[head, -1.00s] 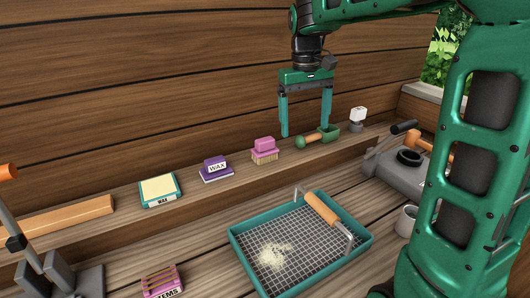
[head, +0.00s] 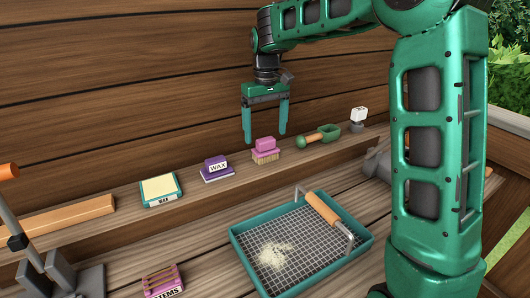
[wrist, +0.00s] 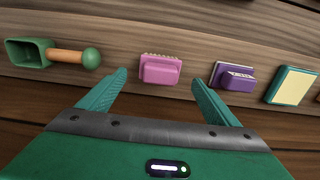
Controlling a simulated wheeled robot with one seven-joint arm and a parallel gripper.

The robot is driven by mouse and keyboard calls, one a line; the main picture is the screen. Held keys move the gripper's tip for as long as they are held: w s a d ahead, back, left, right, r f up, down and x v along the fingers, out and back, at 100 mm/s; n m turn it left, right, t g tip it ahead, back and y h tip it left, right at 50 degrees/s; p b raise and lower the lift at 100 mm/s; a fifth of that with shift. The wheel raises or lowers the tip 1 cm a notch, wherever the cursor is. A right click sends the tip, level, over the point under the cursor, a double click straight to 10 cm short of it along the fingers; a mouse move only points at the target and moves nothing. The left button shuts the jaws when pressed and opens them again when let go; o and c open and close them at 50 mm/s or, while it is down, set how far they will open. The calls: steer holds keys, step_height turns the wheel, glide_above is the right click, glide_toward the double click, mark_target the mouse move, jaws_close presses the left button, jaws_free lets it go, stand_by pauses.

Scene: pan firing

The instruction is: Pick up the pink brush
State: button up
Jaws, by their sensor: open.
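The pink brush (head: 265,149) sits on the wooden ledge along the wall, bristles down, with tan bristles under its pink top. In the wrist view the pink brush (wrist: 160,70) lies ahead of the fingertips, between their lines. My gripper (head: 265,138) is open and empty, hanging with its fingers pointing down, just above and behind the brush in the head view. In the wrist view my gripper (wrist: 160,80) shows both green fingers spread, apart from the brush.
On the ledge, a purple wax block (head: 217,169) stands left of the brush and a green scoop (head: 320,136) right of it. Farther left is a teal-edged wax box (head: 160,190). A teal tray (head: 238,248) with a grid and roller lies below the ledge.

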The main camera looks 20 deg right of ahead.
mark_target(265, 139)
steer(key=shift+w+f, duration=0.1)
steer(key=shift+f, duration=2.25)
steer(key=c, duration=1.2)
step_height(265, 139, up, 10)
steer(key=shift+r, duration=0.1)
steer(key=o, duration=0.6)
steer(key=c, duration=0.7)
